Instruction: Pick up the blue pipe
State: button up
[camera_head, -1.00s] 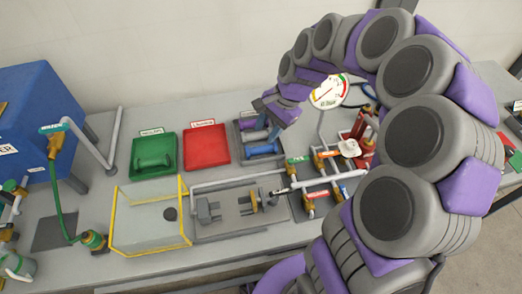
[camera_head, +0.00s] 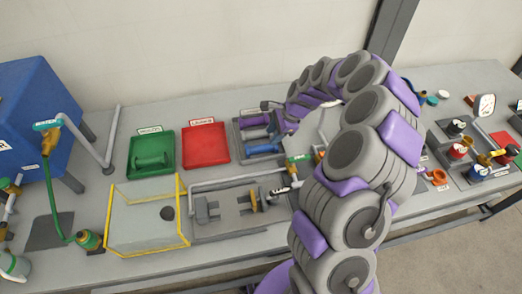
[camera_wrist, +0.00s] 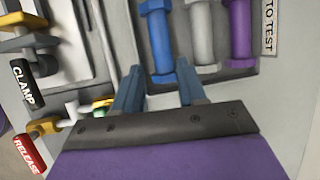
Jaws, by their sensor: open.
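The blue pipe (camera_wrist: 160,42) lies in a grey tray beside a grey pipe (camera_wrist: 203,38) and a purple pipe (camera_wrist: 240,32) in the wrist view. In the head view the blue pipe (camera_head: 263,149) is nearest the front of the tray (camera_head: 239,151).
A green tray (camera_head: 171,167) with a green pipe and a red tray (camera_head: 220,155) stand to the left. A clear yellow-edged box (camera_head: 125,228) and a clamp fixture (camera_head: 208,211) are in front. CLAMP (camera_wrist: 23,82) and RELEASE (camera_wrist: 28,155) labels show at the wrist view's left.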

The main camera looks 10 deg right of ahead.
aim_at(263, 146)
jog(key=b+x, duration=0.3)
jog(key=x, duration=0.6)
jog(key=shift+w+f, duration=0.2)
jog(key=shift+c, duration=0.2)
grip_shut()
